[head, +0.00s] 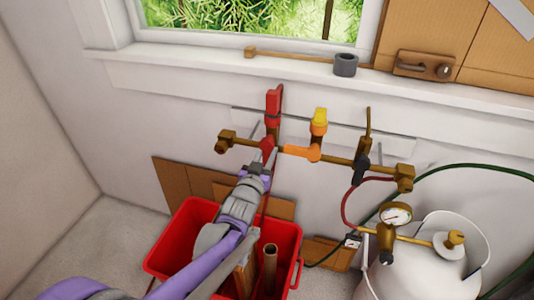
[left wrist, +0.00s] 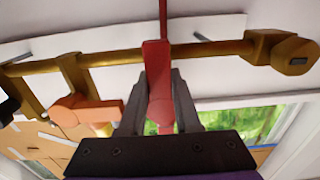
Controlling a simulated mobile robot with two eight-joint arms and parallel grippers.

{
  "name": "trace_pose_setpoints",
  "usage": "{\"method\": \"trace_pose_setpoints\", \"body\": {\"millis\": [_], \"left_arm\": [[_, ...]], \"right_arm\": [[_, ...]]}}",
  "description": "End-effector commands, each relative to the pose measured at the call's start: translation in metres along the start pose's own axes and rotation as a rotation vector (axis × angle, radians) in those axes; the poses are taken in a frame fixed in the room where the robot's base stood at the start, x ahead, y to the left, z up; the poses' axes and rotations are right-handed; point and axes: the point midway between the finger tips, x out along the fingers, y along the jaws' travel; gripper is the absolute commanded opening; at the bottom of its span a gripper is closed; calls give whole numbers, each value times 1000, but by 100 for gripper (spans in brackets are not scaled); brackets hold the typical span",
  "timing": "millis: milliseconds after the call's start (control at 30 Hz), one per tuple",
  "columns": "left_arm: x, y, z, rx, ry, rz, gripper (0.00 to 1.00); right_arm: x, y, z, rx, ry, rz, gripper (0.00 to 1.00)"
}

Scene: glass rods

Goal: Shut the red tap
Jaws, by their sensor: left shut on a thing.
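The red tap (head: 273,105) sits on a brass pipe (head: 339,161) on the wall, left of the yellow-orange tap. Its upper red part stands upright above the pipe. My left gripper (head: 268,162) reaches up to the tap's lower red part from below. In the left wrist view, the left gripper (left wrist: 160,105) has its two grey fingers on either side of the red part (left wrist: 156,70) and is shut on it. The fingers hide some of it. My right gripper is not in view.
A red crate (head: 165,255) with tools stands below my left arm. A white gas cylinder (head: 430,270) with a gauge (head: 396,216) stands at right.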

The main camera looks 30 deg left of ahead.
Motion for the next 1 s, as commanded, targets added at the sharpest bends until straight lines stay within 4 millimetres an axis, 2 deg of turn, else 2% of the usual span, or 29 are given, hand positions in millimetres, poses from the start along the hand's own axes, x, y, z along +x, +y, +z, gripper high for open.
{"method": "trace_pose_setpoints", "body": {"millis": [667, 1000], "left_arm": [[0, -1, 0, 16, -1, 0, 0], [0, -6, -1, 193, -1, 0, 0]], "right_arm": [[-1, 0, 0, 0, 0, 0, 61], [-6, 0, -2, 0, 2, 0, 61]]}}
